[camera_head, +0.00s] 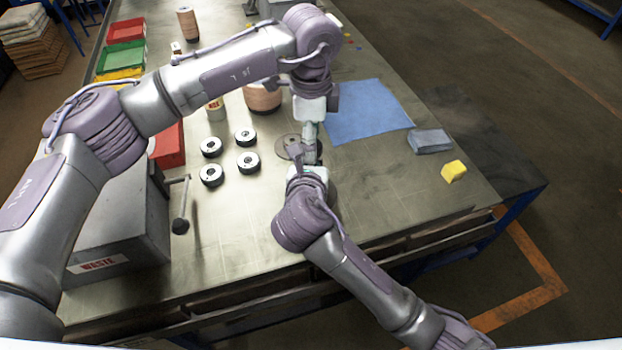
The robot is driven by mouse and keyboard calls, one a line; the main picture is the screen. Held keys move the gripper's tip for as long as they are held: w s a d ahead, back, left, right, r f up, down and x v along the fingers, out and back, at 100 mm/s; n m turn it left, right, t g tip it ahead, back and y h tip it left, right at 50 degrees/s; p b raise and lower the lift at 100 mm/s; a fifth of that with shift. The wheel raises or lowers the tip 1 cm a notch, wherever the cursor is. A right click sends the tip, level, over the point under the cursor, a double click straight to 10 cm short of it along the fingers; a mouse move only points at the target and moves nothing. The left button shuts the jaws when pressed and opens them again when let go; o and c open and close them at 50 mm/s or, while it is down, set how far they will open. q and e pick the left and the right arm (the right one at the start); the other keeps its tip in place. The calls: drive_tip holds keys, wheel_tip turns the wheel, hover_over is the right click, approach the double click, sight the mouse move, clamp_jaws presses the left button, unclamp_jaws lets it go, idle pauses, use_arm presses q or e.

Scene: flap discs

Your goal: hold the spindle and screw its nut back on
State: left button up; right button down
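A flat grey round disc (288,148) lies on the metal bench in the middle of the view, partly covered by my grippers. My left gripper (311,135) reaches down from above at the disc's right side. My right gripper (301,160) comes from the lower right and meets the same spot, close to the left gripper's tips. The spindle and its nut cannot be made out; the grippers and wrists cover that area. Whether either gripper is shut on something is too small to tell. Several dark flap discs with pale centres (248,162) lie on the bench to the left.
A grey box marked WASTE (120,235) stands front left. Red (126,31) and green (122,57) bins line the left edge. The front bench is clear.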

use_arm(q)
drive_tip(key=shift+f, duration=0.4)
drive_tip(key=shift+c, duration=0.2)
drive_tip(key=c, duration=1.1)
drive_tip(key=o, duration=1.2)
drive_tip(key=shift+o, duration=0.2)
drive_tip(key=shift+r, duration=2.25)
drive_tip(key=shift+o, duration=0.3)
